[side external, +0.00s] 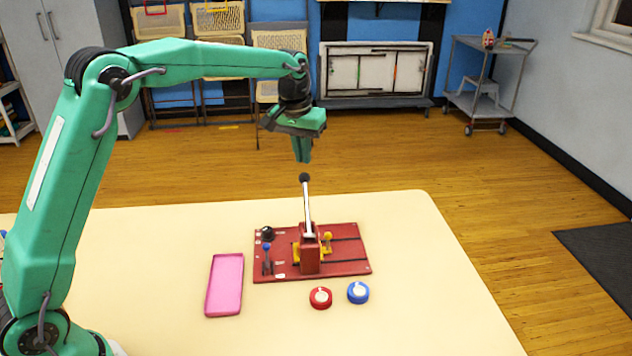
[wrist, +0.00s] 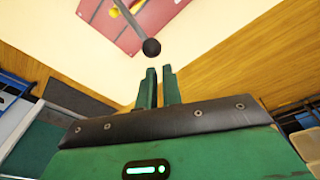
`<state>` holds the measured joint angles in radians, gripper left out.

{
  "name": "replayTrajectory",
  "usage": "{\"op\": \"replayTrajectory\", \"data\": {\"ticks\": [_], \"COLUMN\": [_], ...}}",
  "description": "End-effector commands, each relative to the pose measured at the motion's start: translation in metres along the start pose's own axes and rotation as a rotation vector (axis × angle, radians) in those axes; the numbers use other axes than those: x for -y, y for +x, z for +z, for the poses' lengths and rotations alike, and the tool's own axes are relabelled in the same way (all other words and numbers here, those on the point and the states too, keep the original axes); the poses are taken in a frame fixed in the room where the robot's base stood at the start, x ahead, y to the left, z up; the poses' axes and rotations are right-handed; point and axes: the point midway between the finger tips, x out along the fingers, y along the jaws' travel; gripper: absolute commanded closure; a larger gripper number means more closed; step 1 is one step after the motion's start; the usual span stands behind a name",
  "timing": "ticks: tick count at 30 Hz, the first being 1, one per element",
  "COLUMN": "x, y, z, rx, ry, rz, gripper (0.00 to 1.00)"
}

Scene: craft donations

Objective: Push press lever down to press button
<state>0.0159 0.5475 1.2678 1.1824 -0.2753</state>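The press (side external: 310,255) is a red block on a red base plate (side external: 345,265) on the table. Its press lever (side external: 308,207) is a metal rod standing nearly upright, topped by a black ball knob (side external: 304,177). The knob also shows in the wrist view (wrist: 151,47), just beyond my fingertips. My gripper (side external: 303,160) points down above the knob, apart from it. In the wrist view my green fingers (wrist: 159,70) have a narrow gap between them and hold nothing. A red round button (side external: 320,298) and a blue round button (side external: 358,293) lie in front of the plate.
A pink shallow tray (side external: 225,285) lies left of the base plate. A small blue-knobbed lever (side external: 267,252) and a black knob (side external: 267,234) stand on the plate's left part. Yellow parts (side external: 327,242) flank the red block. The table (side external: 430,260) is clear at the right.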

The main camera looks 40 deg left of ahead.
Motion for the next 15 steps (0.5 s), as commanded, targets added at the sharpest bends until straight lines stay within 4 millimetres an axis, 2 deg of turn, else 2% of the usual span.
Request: {"op": "replayTrajectory", "data": {"ticks": [9,15], "x": [-0.001,-0.001], "y": [-0.018,-0.022], "z": [-0.003,-0.003], "rx": [-0.002,0.000], "ry": [0.000,0.000], "rz": [0.000,0.000], "gripper": [0.93,0.93]}}
